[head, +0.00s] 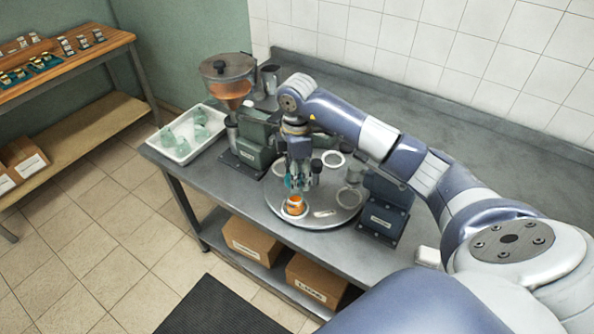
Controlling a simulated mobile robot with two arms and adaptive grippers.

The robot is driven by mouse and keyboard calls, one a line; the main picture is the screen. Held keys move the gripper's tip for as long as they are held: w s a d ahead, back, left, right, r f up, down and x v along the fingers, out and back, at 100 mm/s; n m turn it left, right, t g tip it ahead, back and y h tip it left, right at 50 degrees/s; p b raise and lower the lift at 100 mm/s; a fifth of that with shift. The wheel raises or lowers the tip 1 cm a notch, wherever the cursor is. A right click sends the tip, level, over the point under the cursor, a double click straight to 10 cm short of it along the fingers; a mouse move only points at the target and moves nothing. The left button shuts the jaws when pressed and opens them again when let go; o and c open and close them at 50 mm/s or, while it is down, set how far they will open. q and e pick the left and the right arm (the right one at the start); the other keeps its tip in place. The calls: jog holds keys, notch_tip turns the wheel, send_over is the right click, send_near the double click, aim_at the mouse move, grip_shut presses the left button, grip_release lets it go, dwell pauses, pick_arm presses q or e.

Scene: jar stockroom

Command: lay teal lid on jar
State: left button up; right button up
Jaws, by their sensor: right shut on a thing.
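A jar with orange contents (295,207) stands at the front of a round grey turntable (330,220) on the metal bench. My right gripper (299,184) points down just above and behind the jar. It is shut on a small teal thing (289,182), which looks like the teal lid. The fingers hide most of it, and I cannot tell whether it touches the jar rim. My left gripper is not in view.
Clear jars and a pale ring (333,159) are also on the turntable. A dark green machine with a hopper (228,68) stands left, a dark blue machine (384,208) right. A white tray (184,157) holds pale green pieces. The bench's back right is clear.

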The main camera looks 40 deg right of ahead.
notch_tip(320, 180, down, 6)
jog(key=b, duration=0.4)
jog(key=shift+r, duration=0.15)
dwell(1.2)
jog(key=shift+f, duration=0.65)
dwell(1.0)
dwell(0.6)
jog(key=o, duration=0.8)
